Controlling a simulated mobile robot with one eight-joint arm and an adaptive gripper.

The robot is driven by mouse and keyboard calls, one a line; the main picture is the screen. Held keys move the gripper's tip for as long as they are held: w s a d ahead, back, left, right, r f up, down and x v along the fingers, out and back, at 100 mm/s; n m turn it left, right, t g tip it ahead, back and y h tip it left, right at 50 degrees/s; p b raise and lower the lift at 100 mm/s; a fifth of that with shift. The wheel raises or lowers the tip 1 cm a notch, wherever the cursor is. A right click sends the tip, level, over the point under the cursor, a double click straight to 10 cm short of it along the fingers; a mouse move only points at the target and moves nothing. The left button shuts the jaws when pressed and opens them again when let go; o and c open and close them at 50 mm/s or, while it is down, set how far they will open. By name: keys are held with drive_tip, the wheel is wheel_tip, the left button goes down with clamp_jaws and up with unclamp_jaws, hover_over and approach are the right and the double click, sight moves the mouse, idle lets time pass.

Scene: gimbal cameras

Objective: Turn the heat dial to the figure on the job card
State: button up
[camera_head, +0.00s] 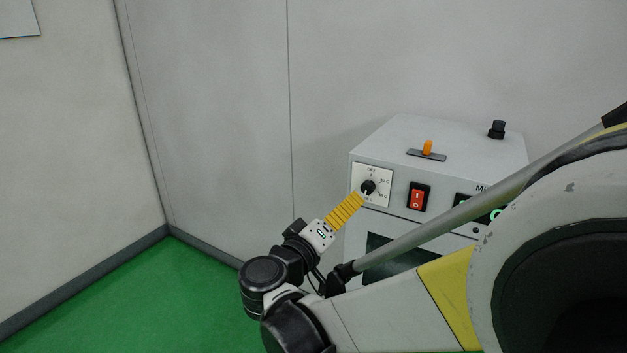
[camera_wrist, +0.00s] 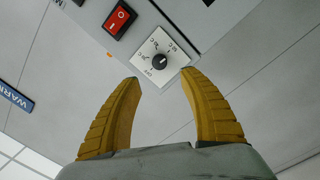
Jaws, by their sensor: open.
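The heat dial (camera_head: 368,187) is a small black knob on a white marked plate on the front of a grey machine. In the wrist view the dial (camera_wrist: 160,62) lies just beyond the gap between my fingertips. Its plate carries "OFF" and several small figures, too small to read surely, and I cannot tell where the knob points. My gripper (camera_head: 360,198) has yellow ribbed fingers and is open and empty; in the wrist view its fingers (camera_wrist: 160,77) stand apart, either side of the dial's line. Contact with the plate cannot be told. No readable job card shows.
A red rocker switch (camera_head: 418,197) sits right of the dial. An orange lever (camera_head: 427,148) and a black knob (camera_head: 497,129) stand on the machine's top (camera_head: 460,140). My arm hides part of the machine's front. Green floor (camera_head: 170,300) is clear at left.

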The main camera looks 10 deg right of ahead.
sight(366, 189)
drive_tip(key=b+x, duration=0.2)
drive_tip(key=x, duration=0.8)
drive_tip(key=shift+w+d, duration=0.15)
drive_tip(key=shift+d, duration=0.15)
clamp_jaws()
